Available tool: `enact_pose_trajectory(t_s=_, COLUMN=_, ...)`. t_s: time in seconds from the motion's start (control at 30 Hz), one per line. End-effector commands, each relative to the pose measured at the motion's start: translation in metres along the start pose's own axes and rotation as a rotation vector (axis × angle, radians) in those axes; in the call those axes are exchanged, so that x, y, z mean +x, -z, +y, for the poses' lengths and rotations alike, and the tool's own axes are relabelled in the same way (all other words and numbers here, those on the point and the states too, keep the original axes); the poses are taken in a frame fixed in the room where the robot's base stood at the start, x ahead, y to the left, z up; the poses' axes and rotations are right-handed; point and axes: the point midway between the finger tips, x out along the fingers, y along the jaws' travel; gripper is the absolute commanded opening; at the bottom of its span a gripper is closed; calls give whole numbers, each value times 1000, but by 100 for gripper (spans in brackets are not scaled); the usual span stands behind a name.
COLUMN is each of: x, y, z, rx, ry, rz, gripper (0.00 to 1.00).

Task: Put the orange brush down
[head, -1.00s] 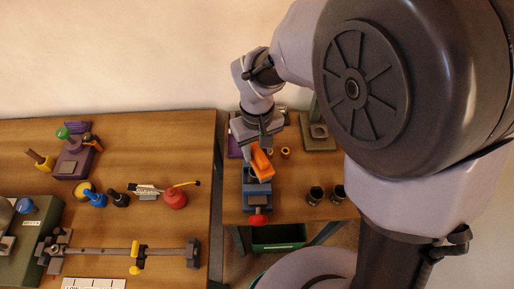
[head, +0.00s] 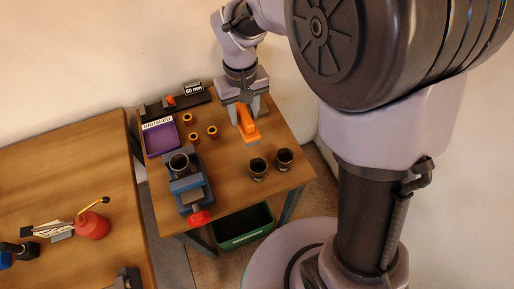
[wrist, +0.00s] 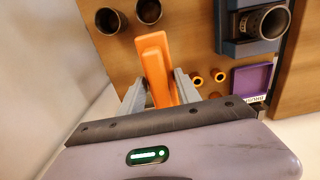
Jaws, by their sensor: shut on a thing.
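The orange brush (head: 247,126) is in my gripper (head: 241,104), over the right part of the small wooden table. In the wrist view the brush (wrist: 154,62) lies between the two grey fingers of my gripper (wrist: 160,88), which are shut on it. Its long body points away from the palm. I cannot tell whether the brush touches the tabletop.
A blue vise (head: 187,184) with a red knob holds a dark cup (head: 179,163). Two dark cups (head: 258,170) (head: 284,159) stand before the brush. Several orange-rimmed bushings (head: 212,132) lie between tray and brush. A green bin (head: 243,226) is below.

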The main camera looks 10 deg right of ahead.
Motion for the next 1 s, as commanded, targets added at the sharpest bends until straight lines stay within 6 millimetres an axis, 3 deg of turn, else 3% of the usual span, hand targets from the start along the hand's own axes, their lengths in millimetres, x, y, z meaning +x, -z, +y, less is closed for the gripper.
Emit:
enact_pose_trajectory(t_s=0.47, x=99, y=-2, z=1, rx=4, ry=0, rz=-2, gripper=2)
enact_pose_trajectory(t_s=0.83, x=102, y=-1, z=1, rx=3, ry=0, rz=0, gripper=2)
enact_pose_trajectory(t_s=0.87, x=101, y=-1, z=1, rx=3, ry=0, rz=0, gripper=45)
enact_pose_trajectory(t_s=0.93, x=101, y=-1, z=0, rx=3, ry=0, rz=0, gripper=59)
enact_pose_trajectory(t_s=1.0, x=101, y=-1, z=0, rx=3, ry=0, rz=0, gripper=61)
